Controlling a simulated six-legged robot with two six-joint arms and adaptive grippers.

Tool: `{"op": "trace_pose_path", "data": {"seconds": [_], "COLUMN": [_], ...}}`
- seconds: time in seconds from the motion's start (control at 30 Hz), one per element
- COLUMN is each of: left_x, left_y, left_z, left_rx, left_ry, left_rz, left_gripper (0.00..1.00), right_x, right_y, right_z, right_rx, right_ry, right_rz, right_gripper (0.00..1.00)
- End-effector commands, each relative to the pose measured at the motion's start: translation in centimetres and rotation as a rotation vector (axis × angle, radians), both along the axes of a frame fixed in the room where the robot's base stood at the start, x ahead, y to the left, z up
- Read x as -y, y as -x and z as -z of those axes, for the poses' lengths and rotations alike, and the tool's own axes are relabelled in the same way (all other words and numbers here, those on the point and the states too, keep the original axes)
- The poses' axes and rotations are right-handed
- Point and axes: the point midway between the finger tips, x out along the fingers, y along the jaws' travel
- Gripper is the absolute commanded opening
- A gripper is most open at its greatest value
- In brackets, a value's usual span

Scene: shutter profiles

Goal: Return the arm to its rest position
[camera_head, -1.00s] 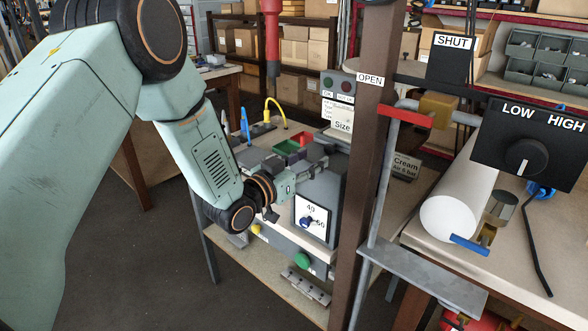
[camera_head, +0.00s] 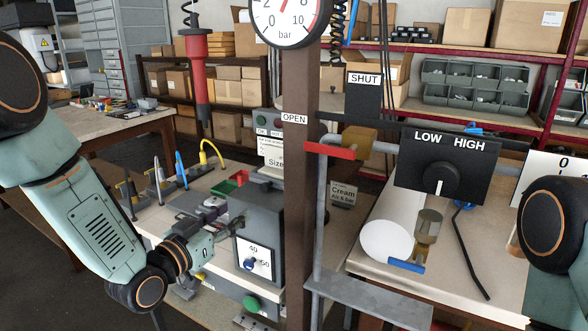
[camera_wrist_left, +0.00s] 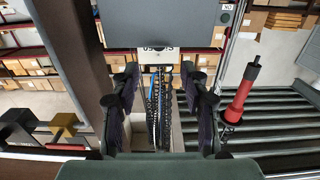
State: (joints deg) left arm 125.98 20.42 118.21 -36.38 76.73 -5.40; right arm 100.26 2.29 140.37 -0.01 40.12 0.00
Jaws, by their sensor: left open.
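My left arm comes in from the left in the head view and bends down at the elbow. Its gripper (camera_head: 228,229) is in front of the grey machine (camera_head: 262,215), to the left of and a little above the white 40-60 dial plate (camera_head: 254,258). In the left wrist view the two dark fingers of the left gripper (camera_wrist_left: 165,105) stand wide apart with nothing held between them. Part of my right arm shows at the right edge of the head view. Its gripper is out of the picture.
The LOW/HIGH knob panel (camera_head: 447,166) and a white roll (camera_head: 387,241) are farther right. A red hanging tool (camera_head: 202,75) is behind.

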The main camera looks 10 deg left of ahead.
Motion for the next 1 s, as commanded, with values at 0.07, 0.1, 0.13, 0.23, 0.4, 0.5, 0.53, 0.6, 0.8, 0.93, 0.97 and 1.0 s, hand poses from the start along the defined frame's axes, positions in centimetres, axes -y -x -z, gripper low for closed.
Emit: {"op": "trace_pose_path", "data": {"seconds": [0.07, 0.1, 0.13, 0.23, 0.4, 0.5, 0.53, 0.6, 0.8, 0.93, 0.97, 1.0], "left_x": [-0.5, -0.8, -0.9, -0.8, -0.6, -0.6, -0.6, -0.6, -0.7, -0.6, -0.6, -0.5], "left_y": [0.4, 1.1, 1.9, 5.3, 12.7, 17.8, 19.4, 23.4, 34.2, 38.5, 39.1, 39.6], "left_z": [2.0, 3.8, 5.4, 11.4, 20.0, 24.2, 25.4, 27.8, 32.8, 34.6, 34.9, 35.2], "left_rx": [-0.094, -0.174, -0.244, -0.456, -0.778, -0.954, -1.006, -1.125, -1.409, -1.502, -1.514, -1.525], "left_ry": [0.003, 0.005, 0.006, -0.001, -0.028, -0.051, -0.061, -0.084, -0.169, -0.219, -0.229, -0.236], "left_rz": [-0.035, -0.062, -0.083, -0.133, -0.201, -0.238, -0.247, -0.271, -0.316, -0.305, -0.299, -0.295], "left_gripper": [0.46, 0.46, 0.46, 0.46, 0.46, 0.46, 0.46, 0.46, 0.46, 0.46, 0.46, 0.46], "right_x": [0.0, 0.0, 0.0, 0.0, 0.0, 0.0, 0.0, 0.0, 0.0, 0.0, 0.0, 0.0], "right_y": [0.0, 0.0, 0.0, 0.0, 0.0, 0.0, 0.0, 0.0, 0.0, 0.0, 0.0, 0.0], "right_z": [0.0, 0.0, 0.1, 0.7, 1.8, 2.5, 2.7, 3.2, 4.9, 5.8, 5.9, 6.0], "right_rx": [0.0, 0.0, 0.0, 0.0, 0.0, 0.0, 0.0, 0.0, 0.0, 0.0, 0.0, 0.0], "right_ry": [0.0, 0.0, 0.0, 0.0, 0.0, 0.0, 0.0, 0.0, 0.0, 0.0, 0.0, 0.0], "right_rz": [0.0, 0.0, 0.0, 0.0, 0.0, 0.0, 0.0, 0.0, 0.0, 0.0, 0.0, 0.0], "right_gripper": [0.4, 0.4, 0.4, 0.4, 0.4, 0.4, 0.4, 0.4, 0.4, 0.4, 0.4, 0.4]}}
